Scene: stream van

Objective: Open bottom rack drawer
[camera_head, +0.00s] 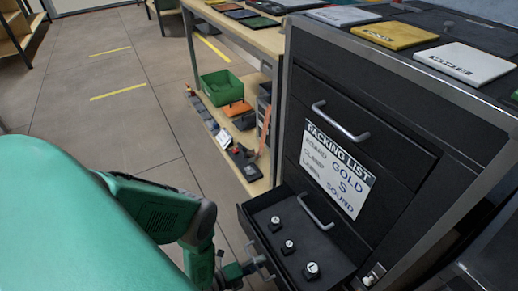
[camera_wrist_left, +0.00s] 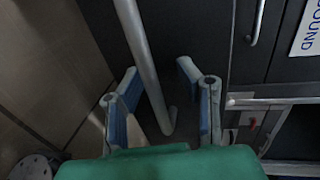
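The bottom rack drawer (camera_head: 332,266) is black and stands pulled out from the dark rack (camera_head: 300,80), its inside showing in the head view. Several small black pieces with white marked tops lie in it. My left gripper (camera_head: 250,268) is low at the drawer's front, partly cut off by the frame's lower edge. In the left wrist view the left gripper (camera_wrist_left: 158,78) is open, with its blue-lined fingers on either side of the drawer's grey bar handle (camera_wrist_left: 143,50). Gaps show between handle and fingers. My right gripper is in neither view.
The drawers above, with handles (camera_head: 340,122) and a packing list sheet (camera_head: 338,170), are shut. A wooden shelf (camera_head: 262,168) with a green bin (camera_head: 222,88) stands left of the rack. Open tiled floor (camera_head: 130,110) lies further left.

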